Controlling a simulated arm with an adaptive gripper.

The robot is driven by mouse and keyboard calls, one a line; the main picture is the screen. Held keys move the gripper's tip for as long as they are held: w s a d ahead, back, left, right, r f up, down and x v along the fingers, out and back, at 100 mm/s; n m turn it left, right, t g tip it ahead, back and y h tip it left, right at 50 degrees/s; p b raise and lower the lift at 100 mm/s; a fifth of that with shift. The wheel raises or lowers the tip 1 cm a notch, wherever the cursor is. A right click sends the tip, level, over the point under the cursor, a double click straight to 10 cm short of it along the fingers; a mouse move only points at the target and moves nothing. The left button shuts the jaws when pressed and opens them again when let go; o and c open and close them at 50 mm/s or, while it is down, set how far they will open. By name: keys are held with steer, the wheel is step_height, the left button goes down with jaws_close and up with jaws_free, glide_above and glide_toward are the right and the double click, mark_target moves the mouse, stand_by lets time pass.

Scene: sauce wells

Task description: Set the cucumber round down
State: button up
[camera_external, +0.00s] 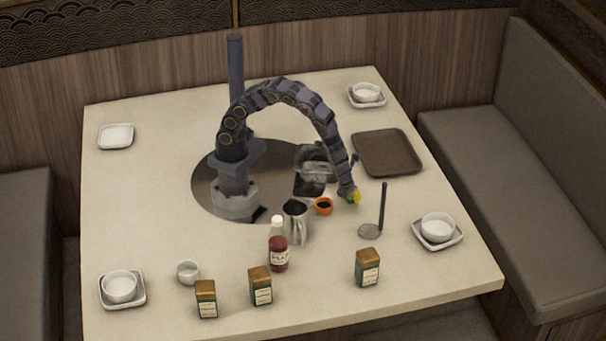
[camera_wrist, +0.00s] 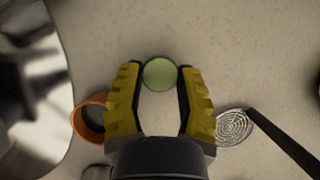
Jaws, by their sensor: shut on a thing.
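The cucumber round (camera_wrist: 160,74) is a pale green disc held between the yellow fingertips of my gripper (camera_wrist: 159,76) in the wrist view. The fingers touch it on its left and right sides. In the external view my gripper (camera_external: 354,196) is low over the table, just right of the small orange cup (camera_external: 323,206). The round is too small there to make out clearly, and I cannot tell whether it touches the tabletop.
A metal pitcher (camera_external: 296,224) stands left of the orange cup, with a red sauce bottle (camera_external: 278,250) in front. A skimmer (camera_external: 370,231) with an upright dark handle is right of my gripper. A brown tray (camera_external: 388,153) lies behind. Bare table (camera_external: 420,200) shows at right.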

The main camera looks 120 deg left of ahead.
steer(key=shift+f, duration=1.05)
steer(key=shift+f, duration=0.15)
steer(key=o, duration=0.7)
steer(key=v, duration=1.2)
steer(key=shift+s+r, duration=0.1)
steer(key=shift+r, duration=0.2)
